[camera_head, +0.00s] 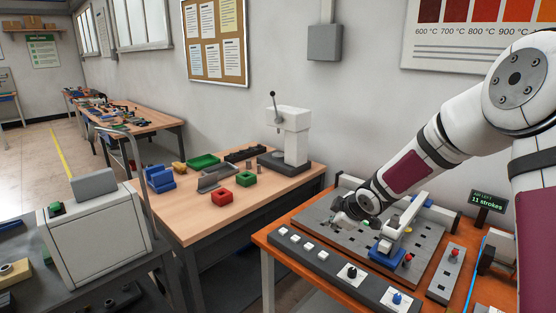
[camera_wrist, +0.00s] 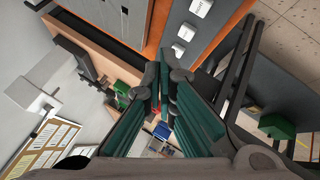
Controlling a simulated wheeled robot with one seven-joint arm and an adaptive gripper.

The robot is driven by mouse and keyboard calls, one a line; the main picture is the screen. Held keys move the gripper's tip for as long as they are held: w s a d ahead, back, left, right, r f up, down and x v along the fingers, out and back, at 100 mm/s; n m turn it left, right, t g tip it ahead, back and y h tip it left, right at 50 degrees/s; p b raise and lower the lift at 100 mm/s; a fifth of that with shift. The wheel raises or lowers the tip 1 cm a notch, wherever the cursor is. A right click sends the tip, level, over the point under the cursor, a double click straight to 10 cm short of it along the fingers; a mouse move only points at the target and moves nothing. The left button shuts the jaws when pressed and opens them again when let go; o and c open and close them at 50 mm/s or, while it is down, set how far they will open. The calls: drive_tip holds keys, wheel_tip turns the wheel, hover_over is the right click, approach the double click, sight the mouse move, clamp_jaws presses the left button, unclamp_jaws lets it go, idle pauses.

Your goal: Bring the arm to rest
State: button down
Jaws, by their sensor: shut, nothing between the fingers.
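My white arm reaches in from the right in the head view and slants down to the left over the orange bench (camera_head: 268,240). My gripper (camera_head: 345,215) is at its lower end, above the left part of the grey perforated plate (camera_head: 318,231). I cannot tell the exact gap between them. In the wrist view my gripper (camera_wrist: 165,85) shows its dark fingers with green pads, tips together and nothing held. The wrist camera looks across the bench edge towards the wooden table and the floor.
A blue-and-white fixture (camera_head: 385,248) stands on the plate, right of my gripper. A dark control strip (camera_head: 318,262) with white buttons and knobs runs along the front. A display (camera_head: 487,201) reads "11 strokes". A wooden table (camera_head: 205,226) with a white press (camera_head: 290,135) stands left.

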drive_tip(key=s+d+r+m+g+h, duration=0.1)
drive_tip(key=s+d+r+m+h, duration=0.15)
drive_tip(key=s+r, duration=0.6)
drive_tip(key=s+d+r+m+h, duration=0.2)
drive_tip(key=s+r+m, duration=0.2)
drive_tip(key=s+r, duration=0.5)
drive_tip(key=s+a+r+m+g+y, duration=0.1)
drive_tip(key=s+m, duration=0.2)
drive_tip(key=s, duration=0.9)
drive_tip(key=s+a+m+y, duration=0.1)
drive_tip(key=s+a+m, duration=0.1)
drive_tip(key=s, duration=1)
drive_tip(key=shift+r+m+g, duration=0.35)
drive_tip(key=shift+m+g, duration=0.05)
drive_tip(key=shift+m, duration=0.35)
